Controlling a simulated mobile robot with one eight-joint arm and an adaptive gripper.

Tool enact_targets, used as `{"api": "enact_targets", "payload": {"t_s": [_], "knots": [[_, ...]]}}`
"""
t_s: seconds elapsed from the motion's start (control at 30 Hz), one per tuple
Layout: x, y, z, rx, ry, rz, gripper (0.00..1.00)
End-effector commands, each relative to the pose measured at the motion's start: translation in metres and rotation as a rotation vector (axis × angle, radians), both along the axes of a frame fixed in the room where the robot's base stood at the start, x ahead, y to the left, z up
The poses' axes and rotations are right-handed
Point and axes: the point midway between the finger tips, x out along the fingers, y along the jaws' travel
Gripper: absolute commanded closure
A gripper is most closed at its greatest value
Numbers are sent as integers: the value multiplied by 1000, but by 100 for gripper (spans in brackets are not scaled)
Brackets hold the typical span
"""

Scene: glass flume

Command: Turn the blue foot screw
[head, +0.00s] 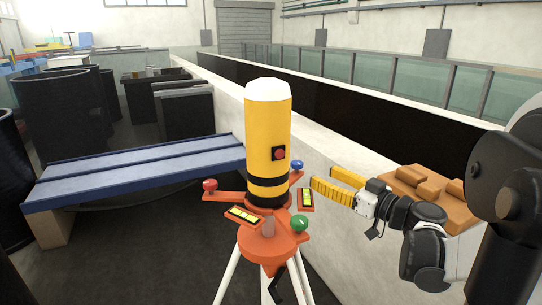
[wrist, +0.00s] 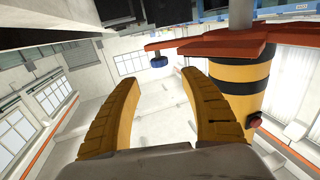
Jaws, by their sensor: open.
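The blue foot screw (head: 297,166) is a small knob on an arm of the orange base, partly behind the yellow instrument (head: 268,140). In the wrist view the blue foot screw (wrist: 158,61) shows just beyond my fingertips, between their lines. My gripper (head: 322,178) has two yellow ribbed fingers, spread apart and empty, to the right of the screw. In the wrist view my gripper (wrist: 160,80) is open, with a visible gap to the screw. That view looks upside down, with the yellow instrument (wrist: 240,100) at right.
A red screw (head: 210,185) and a green screw (head: 299,221) sit on the other arms, with yellow levels (head: 306,198) between. White tripod legs (head: 228,275) stand below. A pale wall (head: 340,160) runs behind; an orange-brown block (head: 430,190) lies right. A blue beam (head: 130,175) is left.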

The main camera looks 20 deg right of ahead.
Motion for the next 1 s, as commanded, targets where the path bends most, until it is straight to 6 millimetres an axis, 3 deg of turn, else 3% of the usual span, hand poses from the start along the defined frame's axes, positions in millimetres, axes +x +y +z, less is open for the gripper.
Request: {"api": "enact_targets", "payload": {"t_s": [0.17, 0.6, 1.0], "knots": [[13, 4, 0, -2, -5, 2, 47], [90, 27, -1, -1, -3, 1, 47], [103, 31, 0, -1, -3, -1, 47]]}}
